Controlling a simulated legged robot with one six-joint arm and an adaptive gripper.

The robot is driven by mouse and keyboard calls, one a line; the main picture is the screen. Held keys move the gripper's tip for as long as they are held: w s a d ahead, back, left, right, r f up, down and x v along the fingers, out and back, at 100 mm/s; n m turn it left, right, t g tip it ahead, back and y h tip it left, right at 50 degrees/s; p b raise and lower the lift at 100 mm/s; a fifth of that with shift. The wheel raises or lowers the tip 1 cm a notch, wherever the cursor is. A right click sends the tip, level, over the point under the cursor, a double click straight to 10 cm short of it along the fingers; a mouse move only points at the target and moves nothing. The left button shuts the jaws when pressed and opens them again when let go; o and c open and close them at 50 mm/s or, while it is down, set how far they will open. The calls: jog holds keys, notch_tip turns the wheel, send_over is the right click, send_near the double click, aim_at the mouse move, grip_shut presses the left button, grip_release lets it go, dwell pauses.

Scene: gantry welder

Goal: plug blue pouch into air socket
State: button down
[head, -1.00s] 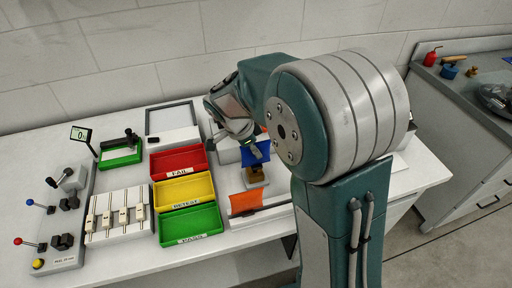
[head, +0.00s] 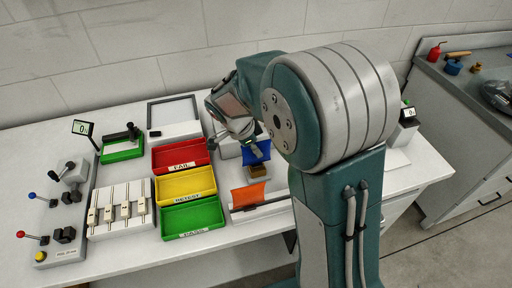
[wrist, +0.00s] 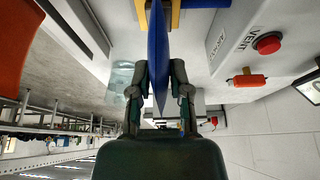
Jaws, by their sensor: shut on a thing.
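The blue pouch (head: 257,152) hangs from my gripper (head: 246,138) over the middle of the bench, above a small brown block (head: 258,172). In the wrist view my gripper (wrist: 160,78) is shut on the blue pouch (wrist: 158,45), which shows edge-on between the fingers. The pouch's far end reaches a yellow part (wrist: 175,14) at the top of the view; I cannot tell whether they touch. I cannot make out the air socket for certain.
An orange pouch (head: 248,195) lies on a pale holder in front. Red (head: 180,155), yellow (head: 187,184) and green (head: 192,217) bins stand to the left. A red-orange handle (wrist: 247,80) sticks out near the grey box. My arm hides much of the bench's right side.

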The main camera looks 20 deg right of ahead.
jog(key=c, duration=0.5)
grip_release()
jog(key=v, duration=1.2)
jog(key=shift+s, duration=0.1)
jog(key=s+d+r+n+t+y, duration=0.1)
jog(key=s+d+n+t+y, duration=0.1)
jog(key=s+n, duration=0.7)
jog(key=s+d+r+n+t+y, duration=0.2)
jog(key=s+n+t, duration=0.1)
jog(key=s+n, duration=0.6)
jog(key=shift+s+d+r+t+y, duration=0.3)
jog(key=shift+s+d+r, duration=0.1)
jog(key=shift+s, duration=0.85)
